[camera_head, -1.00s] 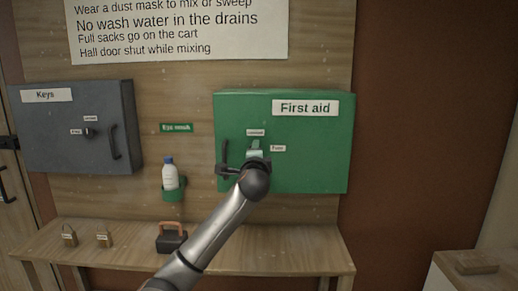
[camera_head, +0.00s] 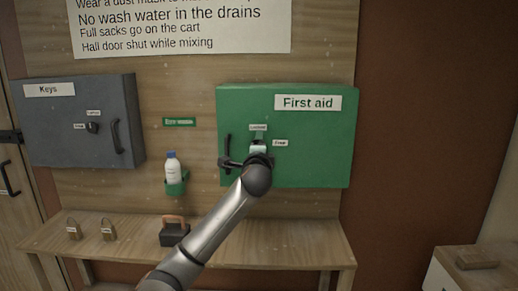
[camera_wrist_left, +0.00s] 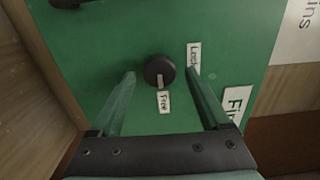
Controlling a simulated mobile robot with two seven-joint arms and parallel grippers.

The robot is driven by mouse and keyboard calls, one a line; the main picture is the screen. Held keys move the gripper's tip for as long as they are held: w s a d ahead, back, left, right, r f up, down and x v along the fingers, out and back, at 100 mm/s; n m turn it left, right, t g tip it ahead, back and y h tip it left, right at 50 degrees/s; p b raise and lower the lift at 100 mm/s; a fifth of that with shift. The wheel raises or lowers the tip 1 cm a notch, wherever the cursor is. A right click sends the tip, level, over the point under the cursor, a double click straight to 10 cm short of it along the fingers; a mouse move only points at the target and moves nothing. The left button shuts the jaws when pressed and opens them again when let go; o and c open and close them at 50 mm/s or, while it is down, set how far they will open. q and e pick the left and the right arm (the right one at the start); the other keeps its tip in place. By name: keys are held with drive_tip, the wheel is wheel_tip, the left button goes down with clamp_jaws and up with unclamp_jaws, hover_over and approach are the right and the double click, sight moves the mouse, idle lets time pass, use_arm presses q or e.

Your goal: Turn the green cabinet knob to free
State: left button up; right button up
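The green cabinet (camera_head: 315,160), labelled First aid, hangs shut on the wooden wall. Its round black knob (camera_wrist_left: 159,70) shows in the left wrist view, with a pale pointer mark on its edge towards the Free label (camera_wrist_left: 163,101). The Locked label (camera_wrist_left: 194,54) is to the knob's right in that view. My left gripper (camera_wrist_left: 159,74) is open, with one finger on each side of the knob and visible gaps between. In the head view my left gripper (camera_head: 258,149) is in front of the cabinet and partly hides the knob area. My right gripper is not in view.
A dark cabinet handle (camera_head: 227,154) is just left of my gripper. A grey Keys cabinet (camera_head: 70,130) and a bottle (camera_head: 171,172) in a green holder are further left. A wooden bench (camera_head: 285,243) below holds padlocks and a dark block-shaped tool (camera_head: 174,235).

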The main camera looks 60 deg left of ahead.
use_arm(q)
drive_tip(key=shift+d, duration=0.1)
drive_tip(key=b+v, duration=0.1)
drive_tip(key=v, duration=1.1)
drive_tip(key=shift+s+b, duration=0.15)
drive_tip(key=shift+b, duration=0.2)
drive_tip(key=shift+d, duration=0.1)
drive_tip(key=w+d+f+m+t+h, duration=0.1)
drive_tip(key=w+d+f+h, duration=0.2)
drive_tip(key=f, duration=0.5)
drive_tip(key=w+d+f+m+t+h, duration=0.15)
drive_tip(key=w+f, duration=0.25)
drive_tip(key=f, duration=0.5)
drive_tip(key=w+d+f+h, duration=0.1)
drive_tip(key=d+f+h, duration=0.2)
drive_tip(key=d+f, duration=0.35)
drive_tip(key=d+f+h, duration=0.3)
drive_tip(key=d+f, duration=0.1)
drive_tip(key=f, duration=0.6)
drive_tip(key=s+d+f+n+h, duration=0.2)
drive_tip(key=s+d+f, duration=0.2)
drive_tip(key=d, duration=0.5)
drive_tip(key=s+d+f+n+g+h, duration=0.1)
drive_tip(key=s+d+f+n+h, duration=0.1)
drive_tip(key=d+f, duration=0.6)
drive_tip(key=s+d+f+n+h, duration=0.2)
drive_tip(key=s+d+f+h, duration=0.2)
drive_tip(key=d, duration=0.7)
wheel_tip(320, 180, down, 2)
drive_tip(key=shift+s, duration=0.8)
